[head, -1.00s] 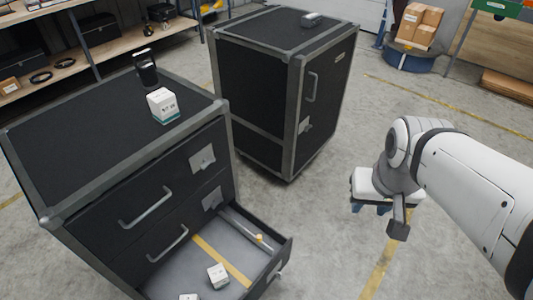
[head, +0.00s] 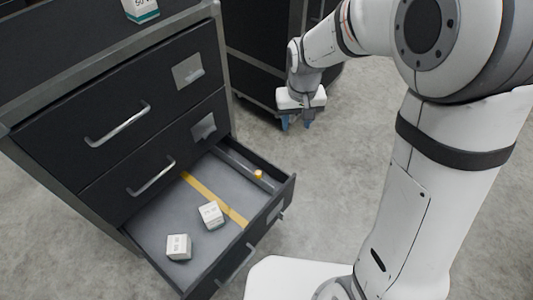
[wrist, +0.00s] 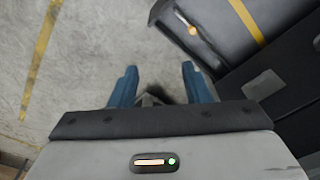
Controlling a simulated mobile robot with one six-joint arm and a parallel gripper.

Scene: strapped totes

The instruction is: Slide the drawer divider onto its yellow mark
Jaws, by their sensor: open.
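The drawer divider (head: 243,167) is a thin grey bar with an orange knob (head: 258,174), near the right wall inside the open lower drawer (head: 165,215). It also shows at the top of the wrist view (wrist: 180,18). The yellow mark (head: 200,188) is a stripe across the drawer floor, left of the divider and apart from it. In the wrist view the yellow mark (wrist: 247,20) is at the top right. My gripper (head: 297,122), with blue fingers, is open and empty above the floor, outside the drawer and beyond its right side.
One white box (head: 210,214) sits at the yellow mark's edge; another (head: 178,247) lies farther left in the drawer. A box (head: 141,10) stands on the cabinet top. A second dark cabinet (head: 262,45) stands behind my gripper. The floor right of the drawer is clear.

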